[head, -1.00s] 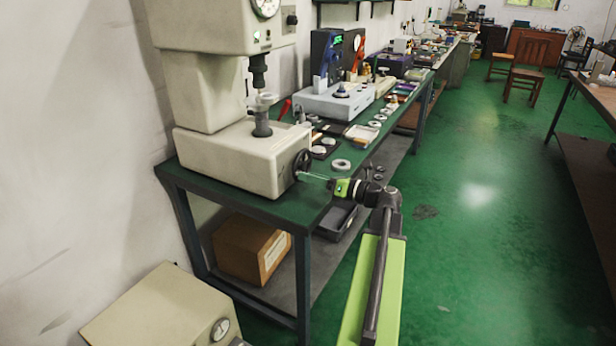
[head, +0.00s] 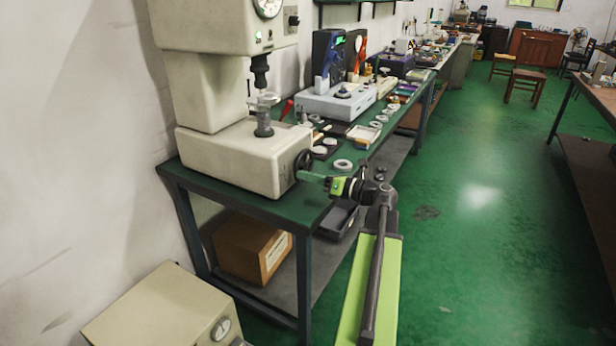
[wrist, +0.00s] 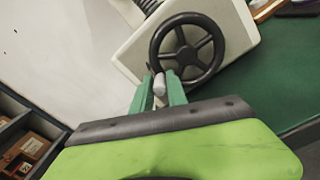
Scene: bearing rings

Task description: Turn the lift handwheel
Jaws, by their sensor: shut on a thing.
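The lift handwheel (head: 303,161) is a black spoked wheel on the right side of the cream machine's base (head: 235,160). In the wrist view the handwheel (wrist: 187,48) shows its rim, spokes and hub, tilted in the picture. My gripper (head: 303,176) reaches it from the right at its lower edge. In the wrist view the two green fingers of my gripper (wrist: 161,82) are shut on the wheel's small grey handle (wrist: 160,85) at the lower left of the rim. The fingers hide part of the handle.
The machine stands on the near end of a green bench (head: 262,207). A pale ring (head: 342,164) lies on the bench just beyond my gripper. A cardboard box (head: 252,248) sits on the shelf below. Green floor is open to the right.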

